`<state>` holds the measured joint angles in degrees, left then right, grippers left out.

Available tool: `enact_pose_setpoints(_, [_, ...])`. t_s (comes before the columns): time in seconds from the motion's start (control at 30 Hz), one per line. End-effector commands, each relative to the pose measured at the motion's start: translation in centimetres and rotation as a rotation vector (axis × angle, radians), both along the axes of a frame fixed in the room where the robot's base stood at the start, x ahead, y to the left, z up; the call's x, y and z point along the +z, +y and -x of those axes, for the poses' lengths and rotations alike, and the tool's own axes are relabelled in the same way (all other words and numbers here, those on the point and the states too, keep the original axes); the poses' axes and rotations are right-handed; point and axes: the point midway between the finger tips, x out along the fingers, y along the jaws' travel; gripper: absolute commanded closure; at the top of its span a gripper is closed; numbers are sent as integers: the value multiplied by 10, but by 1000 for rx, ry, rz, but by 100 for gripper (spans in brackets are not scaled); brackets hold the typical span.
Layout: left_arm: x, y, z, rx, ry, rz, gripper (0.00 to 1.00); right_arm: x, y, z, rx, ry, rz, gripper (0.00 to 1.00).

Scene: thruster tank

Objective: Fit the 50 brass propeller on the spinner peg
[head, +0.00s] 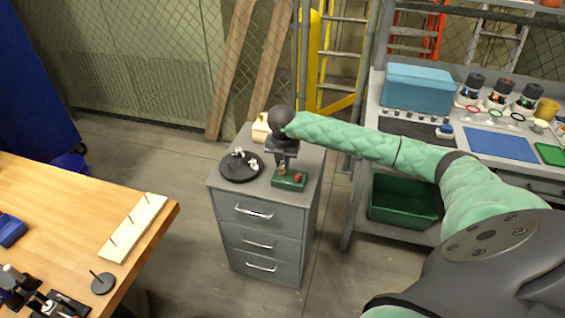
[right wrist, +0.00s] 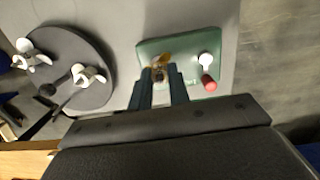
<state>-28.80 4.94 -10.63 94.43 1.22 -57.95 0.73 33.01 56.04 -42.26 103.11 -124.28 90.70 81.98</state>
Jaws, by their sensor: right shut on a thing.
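My right gripper (head: 284,166) reaches over the grey drawer cabinet and points down at the green spinner base (head: 291,184). In the right wrist view its fingertips (right wrist: 161,80) are shut on the small brass propeller (right wrist: 163,62). The propeller is over the left part of the green base (right wrist: 195,46). The fingers hide the peg there, so I cannot tell whether the propeller is around it or just above. A red-tipped lever (right wrist: 209,83) with a white round part stands on the base's right side. My left gripper is not in view.
A black round plate (head: 232,177) with white propellers stands close left of the base. A cream block (head: 261,128) is behind it. A wooden table with a pegged board (head: 133,228) is at left. A bench with a blue box (head: 418,88) and a green bin (head: 403,203) is at right.

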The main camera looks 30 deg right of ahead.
Motion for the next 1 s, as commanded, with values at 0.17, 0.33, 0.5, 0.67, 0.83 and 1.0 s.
enact_pose_setpoints(0.17, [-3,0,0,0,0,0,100,-2,0,0,0,0,0,100])
enact_pose_setpoints(0.33, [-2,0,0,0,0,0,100,-2,0,0,0,0,0,100])
enact_pose_setpoints(0.5, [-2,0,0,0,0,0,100,-2,0,0,0,0,0,56])
enact_pose_setpoints(0.67, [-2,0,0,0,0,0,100,-2,0,0,0,0,0,56])
enact_pose_setpoints(0.83, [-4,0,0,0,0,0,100,0,0,0,0,-1,0,56])
enact_pose_setpoints(1.0, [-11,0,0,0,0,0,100,19,2,1,0,-2,-1,56])
